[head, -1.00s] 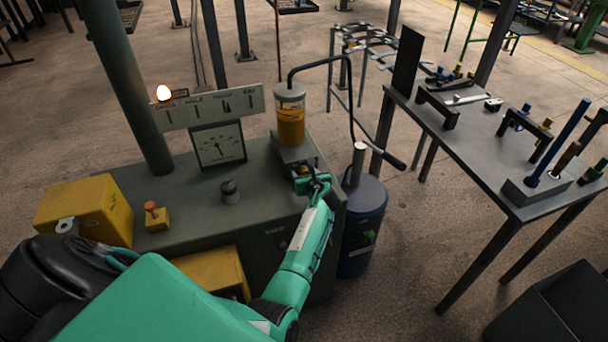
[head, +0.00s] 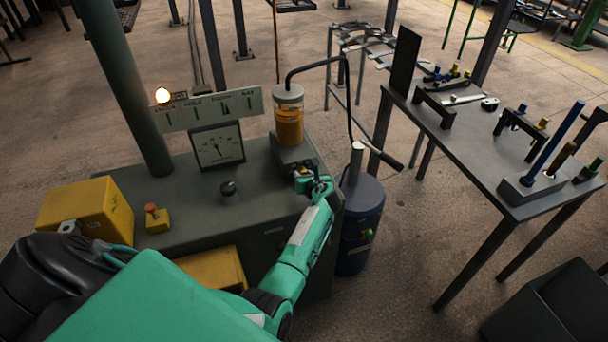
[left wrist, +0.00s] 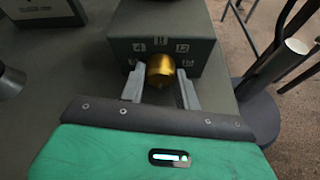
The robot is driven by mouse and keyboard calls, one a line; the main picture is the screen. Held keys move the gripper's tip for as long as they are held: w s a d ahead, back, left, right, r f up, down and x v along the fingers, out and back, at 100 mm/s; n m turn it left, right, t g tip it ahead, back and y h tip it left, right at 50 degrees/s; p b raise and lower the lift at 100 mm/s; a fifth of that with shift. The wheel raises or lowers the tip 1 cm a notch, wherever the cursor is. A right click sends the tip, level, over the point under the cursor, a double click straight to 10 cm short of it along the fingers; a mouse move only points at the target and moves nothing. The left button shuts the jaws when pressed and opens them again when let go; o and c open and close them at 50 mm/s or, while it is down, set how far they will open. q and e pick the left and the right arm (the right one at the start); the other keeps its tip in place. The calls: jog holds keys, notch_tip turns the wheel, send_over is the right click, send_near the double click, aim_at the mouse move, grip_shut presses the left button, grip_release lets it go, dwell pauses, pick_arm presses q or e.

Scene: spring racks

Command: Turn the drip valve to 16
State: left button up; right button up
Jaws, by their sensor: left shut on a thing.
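The drip valve is a brass knob (left wrist: 160,71) on the front of a dark grey block (left wrist: 195,20) with number plates around it, seen in the left wrist view. My left gripper (left wrist: 160,88) is shut on the knob, one finger on each side. In the head view my left gripper (head: 312,185) is at the block's front, below the oil jar (head: 289,125) with amber liquid, and hides most of the knob. My right gripper is not in view.
A dial gauge (head: 217,146) and a lit lamp (head: 163,96) stand behind on the bench. Yellow boxes (head: 85,210) sit at left. A blue drum (head: 362,215) with a hose stands right of the bench. A tool table (head: 470,150) is further right.

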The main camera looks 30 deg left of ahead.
pick_arm(q)
jog(key=o, duration=0.9)
jog(key=shift+c, duration=0.2)
jog(key=shift+o, duration=0.6)
jog(key=shift+s+d+r+p, duration=0.25)
jog(key=shift+d+r+p, duration=0.1)
jog(key=shift+p, duration=0.25)
jog(key=p+v, duration=0.9)
jog(key=v, duration=0.3)
jog(key=shift+s+d, duration=0.2)
jog(key=shift+d, duration=0.15)
jog(key=shift+f, duration=0.1)
